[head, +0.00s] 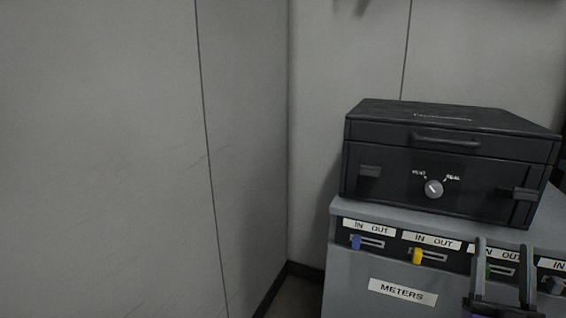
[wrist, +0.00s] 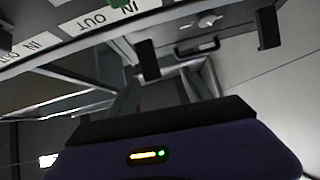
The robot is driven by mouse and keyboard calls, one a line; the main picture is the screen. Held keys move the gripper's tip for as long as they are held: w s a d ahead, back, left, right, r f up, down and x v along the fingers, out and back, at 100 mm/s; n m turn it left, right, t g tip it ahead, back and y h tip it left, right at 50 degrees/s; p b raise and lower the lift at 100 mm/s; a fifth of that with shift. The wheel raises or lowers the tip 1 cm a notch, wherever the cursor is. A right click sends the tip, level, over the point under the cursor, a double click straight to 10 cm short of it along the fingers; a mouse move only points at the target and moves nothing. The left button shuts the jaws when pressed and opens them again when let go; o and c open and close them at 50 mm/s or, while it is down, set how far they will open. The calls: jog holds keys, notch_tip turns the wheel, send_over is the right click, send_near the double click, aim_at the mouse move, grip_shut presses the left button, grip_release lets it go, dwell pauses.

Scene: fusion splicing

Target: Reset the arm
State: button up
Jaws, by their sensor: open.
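My gripper (head: 503,246) shows at the lower right of the head view, its two fingers apart with nothing between them. It is in front of the meters cabinet (head: 345,280), overlapping the third slot from the left. In the wrist view my gripper (wrist: 208,44) has two black fingers spread wide and empty. The wrist view shows the cabinet's IN and OUT labels upside down at the upper left. I cannot tell whether the fingers touch the cabinet.
A black case (head: 400,155) with a dial (head: 433,188) and a handle sits on the cabinet. Blue (head: 356,242), yellow (head: 417,256) and green (head: 488,270) plugs are at the slots. Grey walls meet in a corner left of the cabinet.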

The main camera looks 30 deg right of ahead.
jog(key=s+a+f+n+y, duration=0.1)
jog(key=a+f+n+y, duration=0.1)
jog(key=a+f+y, duration=0.55)
jog(key=s+a+f+n+y, duration=0.1)
jog(key=a+f+n+y, duration=0.3)
jog(key=a, duration=0.6)
jog(key=s+a+f+n+g+y, duration=0.1)
jog(key=s+a+f+g+y, duration=0.1)
jog(key=s+a+f+y, duration=0.4)
jog(key=s+a+f+n+g+y, duration=0.2)
jog(key=s+a+g+y, duration=0.1)
jog(key=s+a, duration=0.6)
notch_tip(320, 180, up, 28)
jog(key=p, duration=2.8)
jog(key=shift+a, duration=0.2)
